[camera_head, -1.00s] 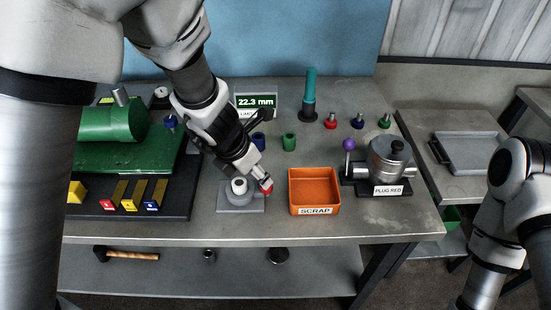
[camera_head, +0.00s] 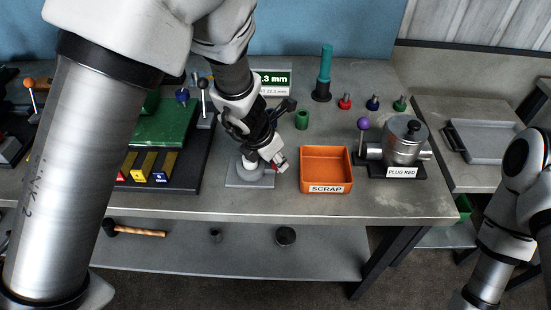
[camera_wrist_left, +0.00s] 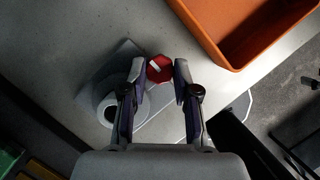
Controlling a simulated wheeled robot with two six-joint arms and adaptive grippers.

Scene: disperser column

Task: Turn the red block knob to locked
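The red knob (camera_wrist_left: 159,68) is octagonal with a white bar across its face, lying slantwise in the left wrist view. It sits at the front right of a grey plate (camera_head: 238,179) that also carries a round pale fitting (camera_wrist_left: 108,110). My left gripper (camera_wrist_left: 158,70) has its two fingertips either side of the knob, with narrow gaps, so it looks open around it. In the head view the left gripper (camera_head: 277,163) covers most of the knob and only a bit of red shows. My right arm is at the right edge; its gripper is out of view.
An orange SCRAP bin (camera_head: 326,188) stands close to the right of the knob. Further right is a metal cylinder (camera_head: 404,142) with a PLUG RED label and a purple-knobbed lever (camera_head: 363,124).

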